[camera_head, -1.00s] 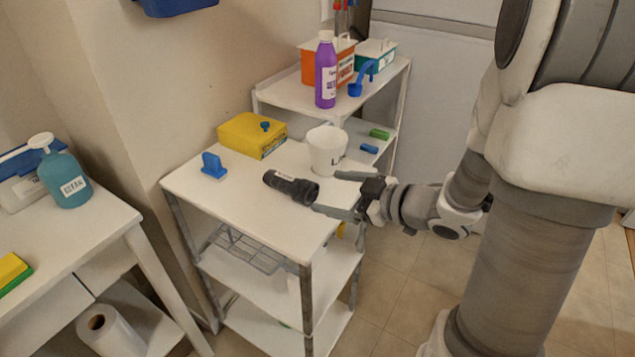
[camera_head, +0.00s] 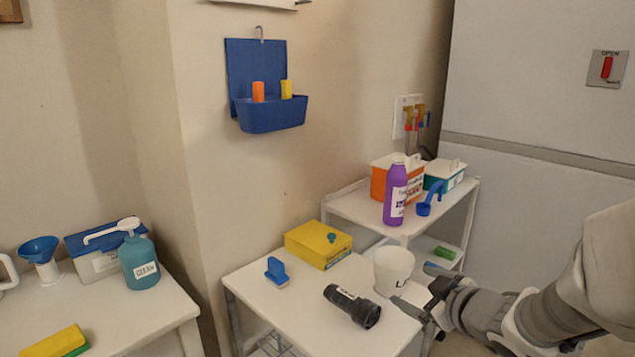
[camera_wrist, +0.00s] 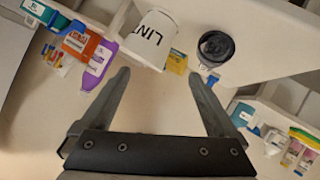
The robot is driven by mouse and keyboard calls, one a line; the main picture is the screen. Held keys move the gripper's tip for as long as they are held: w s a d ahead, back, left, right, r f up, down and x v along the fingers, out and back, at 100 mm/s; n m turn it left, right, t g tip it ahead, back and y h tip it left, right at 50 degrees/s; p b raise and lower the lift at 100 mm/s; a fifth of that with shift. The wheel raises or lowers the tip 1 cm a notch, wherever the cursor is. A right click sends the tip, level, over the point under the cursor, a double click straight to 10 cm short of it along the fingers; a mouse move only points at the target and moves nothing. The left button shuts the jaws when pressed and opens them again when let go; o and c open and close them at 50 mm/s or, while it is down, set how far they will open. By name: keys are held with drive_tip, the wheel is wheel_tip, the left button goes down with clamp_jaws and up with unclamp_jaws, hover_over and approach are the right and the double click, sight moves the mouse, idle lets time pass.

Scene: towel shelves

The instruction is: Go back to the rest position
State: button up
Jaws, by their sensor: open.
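My gripper (camera_head: 413,289) is at the right edge of the front white shelf unit, beside a white cup (camera_head: 393,270) with lettering. In the wrist view my gripper (camera_wrist: 165,92) has its two fingers spread apart with nothing between them. The white cup (camera_wrist: 155,38) reads "LINT" there and lies beyond the fingertips. A black flashlight (camera_head: 353,306) lies on the shelf top to the left of the fingers. Its round head (camera_wrist: 216,46) shows beyond the right finger in the wrist view.
The shelf top also bears a yellow box (camera_head: 318,245) and a blue-handled brush (camera_head: 277,271). A purple bottle (camera_head: 395,195), an orange bin (camera_head: 385,177) and a blue scoop (camera_head: 430,198) stand on the rear shelf. A blue wall holder (camera_head: 270,112) hangs above.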

drive_tip(key=s+d+r+m+g+h, duration=0.2)
drive_tip(key=s+r+m+h, duration=0.4)
drive_tip(key=r, duration=0.1)
drive_tip(key=s+a+f+m+g+y, duration=0.15)
drive_tip(key=s+a, duration=0.25)
drive_tip(key=s, duration=0.4)
drive_tip(key=s+a+m+g+y, duration=0.1)
drive_tip(key=s+a+g, duration=0.25)
drive_tip(key=s, duration=0.45)
wheel_tip(320, 180, up, 19)
drive_tip(key=p, duration=1.9)
drive_tip(key=shift+w+d, duration=0.15)
drive_tip(key=shift+w, duration=0.05)
